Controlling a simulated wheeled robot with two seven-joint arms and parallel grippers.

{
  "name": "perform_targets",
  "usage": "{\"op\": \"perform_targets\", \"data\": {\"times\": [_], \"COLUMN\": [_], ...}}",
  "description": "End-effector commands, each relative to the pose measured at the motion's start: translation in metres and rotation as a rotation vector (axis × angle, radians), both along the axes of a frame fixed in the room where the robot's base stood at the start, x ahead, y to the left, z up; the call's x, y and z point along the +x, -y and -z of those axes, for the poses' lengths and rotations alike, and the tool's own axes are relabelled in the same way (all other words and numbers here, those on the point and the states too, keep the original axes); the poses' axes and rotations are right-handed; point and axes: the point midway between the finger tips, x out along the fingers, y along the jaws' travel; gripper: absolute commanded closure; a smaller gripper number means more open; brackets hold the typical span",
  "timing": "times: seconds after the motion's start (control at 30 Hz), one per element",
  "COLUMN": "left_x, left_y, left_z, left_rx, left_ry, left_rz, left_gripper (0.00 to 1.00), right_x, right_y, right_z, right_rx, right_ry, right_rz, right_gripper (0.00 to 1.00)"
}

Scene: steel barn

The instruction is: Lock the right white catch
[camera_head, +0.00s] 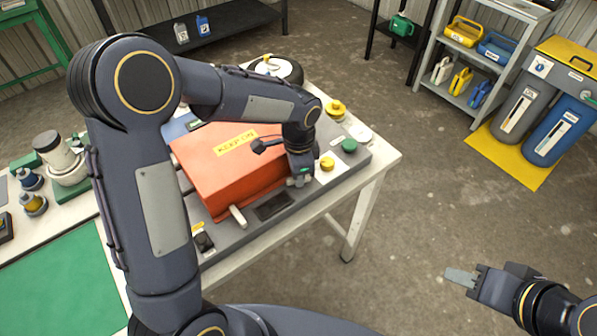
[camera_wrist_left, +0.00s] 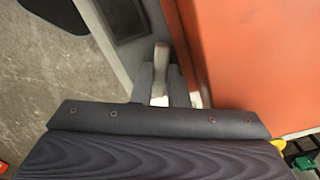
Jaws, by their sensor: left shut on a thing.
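The red case (camera_head: 225,165) with a yellow label sits on a grey base on the white table. The left white catch (camera_head: 237,215) sticks out from its front side. My left gripper (camera_head: 299,179) is at the case's front right corner, shut on the right white catch. In the left wrist view, the right white catch (camera_wrist_left: 161,57) stands between the two fingers (camera_wrist_left: 161,90), beside the red case wall (camera_wrist_left: 240,60). The gripper hides most of this catch in the head view. My right gripper (camera_head: 460,277) is over the floor at lower right, apart from everything; its opening is unclear.
A dark panel (camera_head: 273,206) lies in the base in front of the case. Yellow (camera_head: 327,163) and green (camera_head: 348,145) knobs stand to the right of my left gripper. A green mat (camera_head: 60,275) lies at left.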

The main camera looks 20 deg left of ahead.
Motion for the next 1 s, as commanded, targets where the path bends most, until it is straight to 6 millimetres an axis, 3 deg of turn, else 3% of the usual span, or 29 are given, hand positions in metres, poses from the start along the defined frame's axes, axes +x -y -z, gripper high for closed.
{"op": "perform_targets", "data": {"times": [1.0], "left_x": [0.0], "left_y": [0.0], "left_z": [-0.002], "left_rx": [0.0], "left_ry": [0.001], "left_rz": [0.936], "left_gripper": [1.0], "right_x": [0.0], "right_y": [0.0], "right_z": [-0.028], "right_rx": [0.0], "right_ry": [0.0], "right_rz": [0.0], "right_gripper": [0.64]}}
